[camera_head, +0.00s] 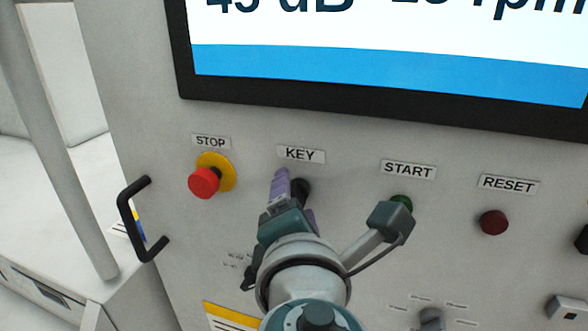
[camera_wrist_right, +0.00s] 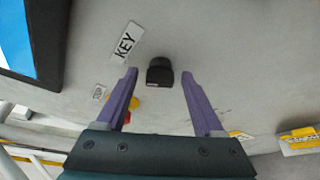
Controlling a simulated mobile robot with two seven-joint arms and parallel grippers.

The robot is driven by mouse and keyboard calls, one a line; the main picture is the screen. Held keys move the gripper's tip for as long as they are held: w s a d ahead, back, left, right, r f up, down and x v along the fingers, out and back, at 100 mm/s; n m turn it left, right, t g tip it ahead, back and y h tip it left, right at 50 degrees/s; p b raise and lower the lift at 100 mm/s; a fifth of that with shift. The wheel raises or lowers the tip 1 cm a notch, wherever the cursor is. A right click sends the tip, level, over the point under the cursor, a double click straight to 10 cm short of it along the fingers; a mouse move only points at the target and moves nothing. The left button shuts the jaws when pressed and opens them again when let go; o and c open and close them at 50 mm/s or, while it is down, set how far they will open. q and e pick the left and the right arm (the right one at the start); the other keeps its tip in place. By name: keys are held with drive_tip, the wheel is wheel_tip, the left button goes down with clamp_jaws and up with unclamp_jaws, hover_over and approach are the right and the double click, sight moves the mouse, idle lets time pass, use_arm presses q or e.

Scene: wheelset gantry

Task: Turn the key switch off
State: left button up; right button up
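The black key switch (camera_head: 302,188) sits on the grey panel below the KEY label (camera_head: 301,154). In the right wrist view the black key switch (camera_wrist_right: 160,72) shows between and beyond the fingertips. My right gripper (camera_head: 293,196) is in front of the switch, and its purple fingers partly hide it. In the right wrist view my right gripper (camera_wrist_right: 159,72) is open, with one finger on each side of the switch and a visible gap to both. I cannot tell how far the tips are from the panel. My left gripper is not in view.
A red stop button (camera_head: 204,182) on a yellow ring is left of the switch. A green start button (camera_head: 402,201) and dark red reset button (camera_head: 493,222) are to the right. A screen (camera_head: 390,75) is above. A black handle (camera_head: 127,215) sticks out at left.

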drive_tip(key=s+r, duration=0.2)
drive_tip(key=s, duration=0.7)
drive_tip(key=shift+s+d+p, duration=0.15)
drive_tip(key=shift+s+p, duration=0.15)
drive_tip(key=shift+s, duration=0.1)
